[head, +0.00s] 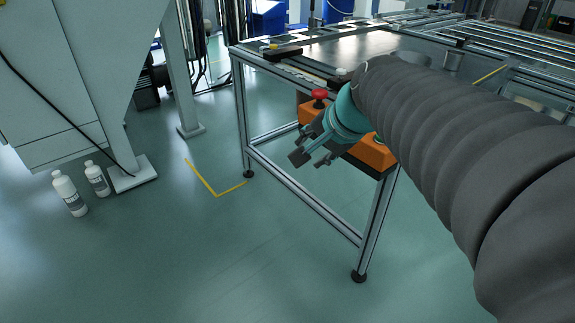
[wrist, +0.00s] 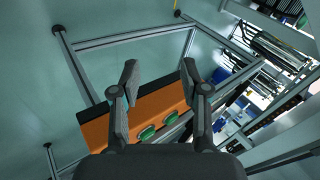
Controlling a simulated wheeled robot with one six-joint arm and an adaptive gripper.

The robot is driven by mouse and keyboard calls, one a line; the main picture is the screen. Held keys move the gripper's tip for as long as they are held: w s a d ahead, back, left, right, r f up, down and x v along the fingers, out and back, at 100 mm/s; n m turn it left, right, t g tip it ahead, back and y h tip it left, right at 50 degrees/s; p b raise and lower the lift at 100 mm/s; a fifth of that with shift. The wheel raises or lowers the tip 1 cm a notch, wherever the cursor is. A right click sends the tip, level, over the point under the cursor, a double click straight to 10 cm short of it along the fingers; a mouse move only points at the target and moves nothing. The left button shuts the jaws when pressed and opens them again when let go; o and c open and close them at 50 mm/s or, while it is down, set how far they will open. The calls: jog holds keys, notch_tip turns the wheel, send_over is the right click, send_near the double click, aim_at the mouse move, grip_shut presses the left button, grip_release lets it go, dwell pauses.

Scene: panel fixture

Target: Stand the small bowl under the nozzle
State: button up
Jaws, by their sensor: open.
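My gripper (head: 311,158) is at the end of my sleeved arm in the head view, beside the table frame and in front of an orange box. In the wrist view my gripper (wrist: 159,68) has its two dark fingers wide apart with nothing between them. The orange box (wrist: 150,106) lies behind the fingers there, with two green buttons on it. I cannot make out a small bowl or a nozzle in either view. My arm hides part of the table in the head view.
A metal-framed table (head: 345,52) stands ahead, its legs reaching the floor. The orange box (head: 374,154) with a red knob (head: 319,95) is on its near side. Two white bottles (head: 69,194) stand left by a grey machine (head: 50,75). The floor in front is clear.

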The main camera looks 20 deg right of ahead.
jog(key=s+a+f+n+g+h, duration=0.1)
jog(key=s+a+f+n, duration=0.1)
jog(key=s+f+n, duration=0.2)
jog(key=s+a+f+n, duration=0.1)
jog(key=s+f+n, duration=0.3)
jog(key=s+n, duration=0.3)
jog(key=s, duration=0.2)
jog(key=shift+s+a+f+n+g+h, duration=0.15)
jog(key=shift+s+a+n+g+h, duration=0.15)
jog(key=shift+a+g+h, duration=0.1)
